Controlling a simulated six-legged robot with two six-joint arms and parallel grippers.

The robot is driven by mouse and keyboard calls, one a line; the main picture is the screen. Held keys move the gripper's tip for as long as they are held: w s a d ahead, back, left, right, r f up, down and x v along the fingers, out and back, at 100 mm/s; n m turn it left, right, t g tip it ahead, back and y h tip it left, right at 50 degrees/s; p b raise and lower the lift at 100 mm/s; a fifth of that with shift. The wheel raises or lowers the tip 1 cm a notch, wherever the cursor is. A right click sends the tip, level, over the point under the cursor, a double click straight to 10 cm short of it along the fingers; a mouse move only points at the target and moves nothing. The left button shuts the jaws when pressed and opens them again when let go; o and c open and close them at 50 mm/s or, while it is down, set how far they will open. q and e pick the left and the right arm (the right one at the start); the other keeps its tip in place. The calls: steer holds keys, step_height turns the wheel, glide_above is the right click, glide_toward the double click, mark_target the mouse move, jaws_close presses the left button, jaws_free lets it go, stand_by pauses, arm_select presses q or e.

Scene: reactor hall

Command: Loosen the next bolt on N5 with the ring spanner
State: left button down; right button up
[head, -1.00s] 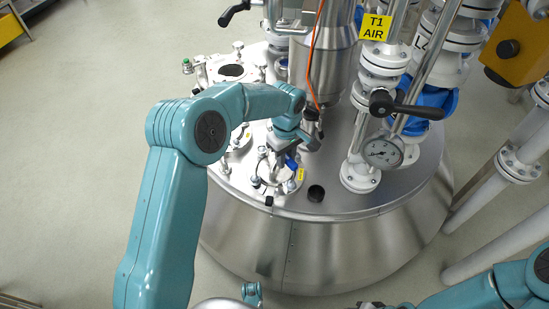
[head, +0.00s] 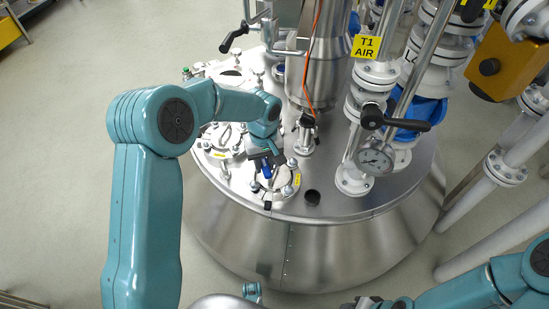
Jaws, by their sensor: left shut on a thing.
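The nozzle flange with a small yellow tag (head: 297,180), which I take to be N5, stands at the front of the steel vessel lid; the tag is too small to read. Bolts sit around its rim. My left gripper (head: 265,160) is shut just above the flange's back left side. A blue-handled tool (head: 266,171), apparently the ring spanner, is in its jaws. I cannot tell whether its ring sits on a bolt. My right gripper (head: 370,302) shows only in part at the bottom edge, away from the vessel, and its jaws are unclear.
A neighbouring flange (head: 222,141) lies to the left. A black-handled valve (head: 305,121) stands behind. An orange cable (head: 312,60) hangs down the central column.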

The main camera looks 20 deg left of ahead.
arm_select(q)
steer(key=s+a+m+p, duration=0.2)
steer(key=s+a+m, duration=0.2)
steer(key=s+m, duration=0.6)
step_height(320, 180, down, 5)
steer(key=s+n+b, duration=0.2)
steer(key=b, duration=0.2)
steer(key=w+d+r+n+b, duration=0.1)
steer(key=w+d+n+b, duration=0.5)
steer(key=w+d+n, duration=0.9)
steer(key=s+a+r+n+p, duration=0.2)
steer(key=s+r+p, duration=0.1)
steer(key=r+p, duration=0.1)
steer(key=shift+s+a+r+n+h, duration=0.3)
steer(key=shift+a, duration=0.1)
